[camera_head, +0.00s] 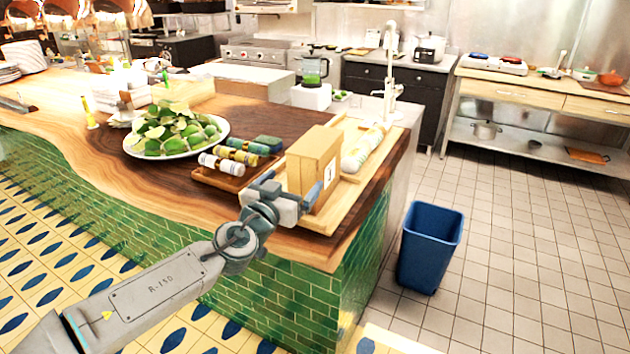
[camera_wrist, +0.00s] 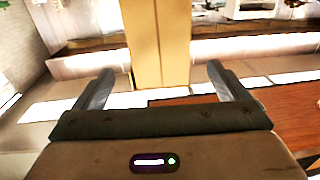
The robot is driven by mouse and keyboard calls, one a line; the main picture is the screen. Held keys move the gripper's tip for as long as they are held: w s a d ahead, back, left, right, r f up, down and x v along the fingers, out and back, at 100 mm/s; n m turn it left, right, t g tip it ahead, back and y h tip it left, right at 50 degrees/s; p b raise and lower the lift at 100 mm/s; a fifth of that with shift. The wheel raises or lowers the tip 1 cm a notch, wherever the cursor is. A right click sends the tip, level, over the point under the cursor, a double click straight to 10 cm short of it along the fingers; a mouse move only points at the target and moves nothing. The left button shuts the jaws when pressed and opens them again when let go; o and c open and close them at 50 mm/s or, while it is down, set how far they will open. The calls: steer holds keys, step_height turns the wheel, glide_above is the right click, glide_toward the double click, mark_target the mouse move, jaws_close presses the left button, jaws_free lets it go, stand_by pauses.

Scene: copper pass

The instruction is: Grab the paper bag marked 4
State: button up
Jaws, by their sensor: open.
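A tan paper bag (camera_head: 308,157) stands upright on a light wooden tray (camera_head: 318,222) at the counter's near right corner. A white label with a dark mark is on its right side; the mark is too small to read surely. My gripper (camera_head: 292,190) is open at the bag's near side, low down. In the wrist view, the bag (camera_wrist: 158,38) rises ahead, between the lines of the two spread fingers (camera_wrist: 160,75). I cannot tell whether the fingertips reach past its front face. The bag's lower part is partly hidden by my gripper in the head view.
A dark wooden tray of small rolls (camera_head: 222,180) and a plate of limes and leaves (camera_head: 172,153) lie left of the bag. White wrapped rolls (camera_head: 365,148) lie behind it. A blue bin (camera_head: 428,250) stands on the floor to the right.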

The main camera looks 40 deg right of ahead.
steer(key=p+x, duration=0.1)
steer(key=x, duration=0.9)
steer(key=shift+p, duration=0.4)
steer(key=shift+c, duration=0.3)
steer(key=c, duration=1.3)
steer(key=shift+o, duration=0.2)
steer(key=shift+r, duration=0.15)
